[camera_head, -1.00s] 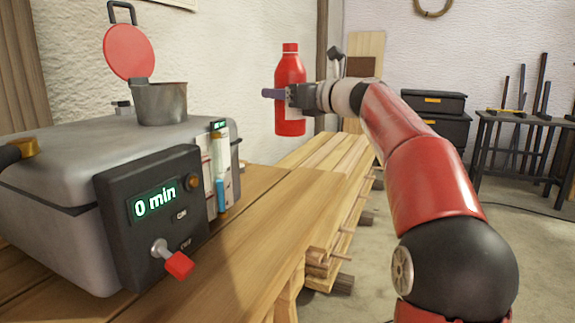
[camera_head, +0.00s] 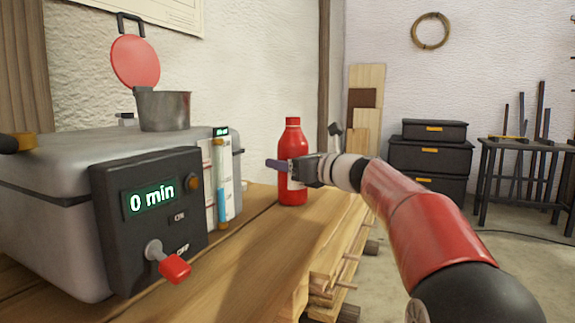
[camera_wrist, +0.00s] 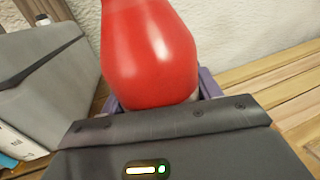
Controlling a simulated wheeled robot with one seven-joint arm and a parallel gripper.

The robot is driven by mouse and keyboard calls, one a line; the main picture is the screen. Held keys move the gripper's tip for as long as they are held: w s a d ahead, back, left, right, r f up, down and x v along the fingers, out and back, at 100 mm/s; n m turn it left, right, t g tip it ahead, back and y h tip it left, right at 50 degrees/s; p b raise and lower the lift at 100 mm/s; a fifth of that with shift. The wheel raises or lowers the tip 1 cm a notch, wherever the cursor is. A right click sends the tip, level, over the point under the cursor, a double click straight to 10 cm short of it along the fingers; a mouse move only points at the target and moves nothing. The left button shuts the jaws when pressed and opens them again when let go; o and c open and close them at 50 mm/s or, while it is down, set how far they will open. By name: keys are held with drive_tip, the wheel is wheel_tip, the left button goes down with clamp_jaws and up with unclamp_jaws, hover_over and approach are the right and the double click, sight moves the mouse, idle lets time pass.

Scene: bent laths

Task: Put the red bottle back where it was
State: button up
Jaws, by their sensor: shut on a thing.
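The red bottle (camera_head: 292,150) is upright, with a red cap and a pale label, at the far part of the wooden bench (camera_head: 262,240). My gripper (camera_head: 284,165) is shut on its middle, with the purple fingers around it. The bottle's base appears at or very near the bench top; I cannot tell whether it touches. In the wrist view the bottle (camera_wrist: 150,50) fills the top centre between the fingers, and its lower part is hidden by my gripper.
A grey steam box (camera_head: 60,190) with a "0 min" display and red-tipped switch (camera_head: 174,267) stands left of the bottle. A metal pot (camera_head: 163,110) with a raised red lid (camera_head: 135,62) sits on it. Bare bench lies in front of the bottle. Black cases (camera_head: 428,155) stand behind.

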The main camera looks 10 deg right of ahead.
drive_tip(key=shift+f, duration=0.15)
drive_tip(key=o, duration=1)
drive_tip(key=shift+o, duration=0.2)
drive_tip(key=shift+s+d+r, duration=0.2)
drive_tip(key=v, duration=1.1)
drive_tip(key=shift+s+d, duration=0.1)
drive_tip(key=shift+s, duration=0.15)
